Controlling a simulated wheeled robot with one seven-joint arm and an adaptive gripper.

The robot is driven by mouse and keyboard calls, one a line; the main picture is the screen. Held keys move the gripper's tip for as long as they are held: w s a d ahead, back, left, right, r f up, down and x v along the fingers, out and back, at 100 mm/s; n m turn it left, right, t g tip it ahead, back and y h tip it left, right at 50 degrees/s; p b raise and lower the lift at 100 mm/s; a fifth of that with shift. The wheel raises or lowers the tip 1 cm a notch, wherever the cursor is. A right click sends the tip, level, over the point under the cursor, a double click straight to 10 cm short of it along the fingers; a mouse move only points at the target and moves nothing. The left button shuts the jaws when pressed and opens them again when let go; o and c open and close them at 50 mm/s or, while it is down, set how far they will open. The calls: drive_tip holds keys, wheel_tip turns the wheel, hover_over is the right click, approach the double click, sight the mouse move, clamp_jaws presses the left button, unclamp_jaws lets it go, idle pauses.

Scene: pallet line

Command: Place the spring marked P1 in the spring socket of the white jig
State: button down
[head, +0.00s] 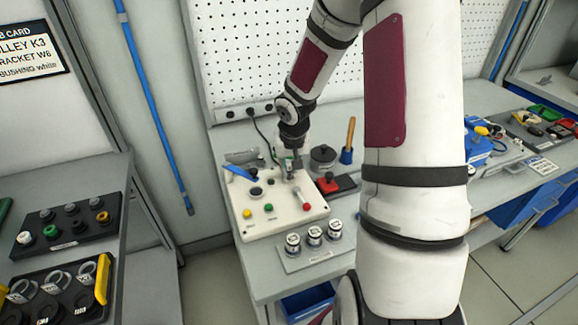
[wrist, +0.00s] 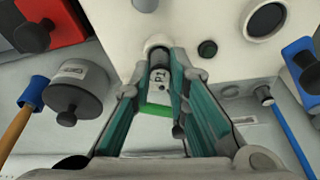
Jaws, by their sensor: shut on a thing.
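The white jig (head: 262,228) lies on the grey bench; in the wrist view its white top (wrist: 215,38) fills the upper part. My gripper (head: 291,163) is over the back part of the jig, pointing down. In the wrist view my gripper (wrist: 160,62) has its two teal fingers closed around a dark, round-ended piece with a white tag reading P1 (wrist: 159,77), the spring. A raised white ring (wrist: 157,42) on the jig is right at the spring's far end. I cannot tell whether the spring is inside that ring or just above it. The coils are mostly hidden by the fingers.
A dark round weight (head: 323,157), a red block with a black knob (head: 336,184) and a wooden-handled tool in a blue holder (head: 348,145) stand right of the jig. Several labelled cylinders (head: 314,235) stand on a plate in front. Dark trays (head: 67,238) are at left.

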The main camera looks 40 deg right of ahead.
drive_tip(key=shift+f+b, duration=0.3)
drive_tip(key=shift+f, duration=0.2)
drive_tip(key=c, duration=1.5)
unclamp_jaws()
drive_tip(key=shift+c, duration=0.2)
drive_tip(key=shift+r, duration=0.1)
drive_tip(key=p+v, duration=0.4)
drive_tip(key=v, duration=0.8)
drive_tip(key=s+a+r+n+h, duration=0.1)
drive_tip(key=s+a+r, duration=0.35)
drive_tip(key=r, duration=0.25)
drive_tip(key=s+a+r+n, duration=0.2)
drive_tip(key=s+a+r, duration=0.25)
drive_tip(key=r, duration=0.25)
drive_tip(key=s+a+r+n+t+y, duration=0.1)
drive_tip(key=s+a+r, duration=0.1)
drive_tip(key=s+a, duration=0.2)
drive_tip(key=s+a+r+n+t+y, duration=0.1)
drive_tip(key=s+a+r, duration=0.1)
drive_tip(key=s+a, duration=0.3)
drive_tip(key=shift+s+r+t, duration=0.3)
drive_tip(key=shift+s+r, duration=0.05)
drive_tip(key=shift+s, duration=1.55)
drive_tip(key=shift+a, duration=0.15)
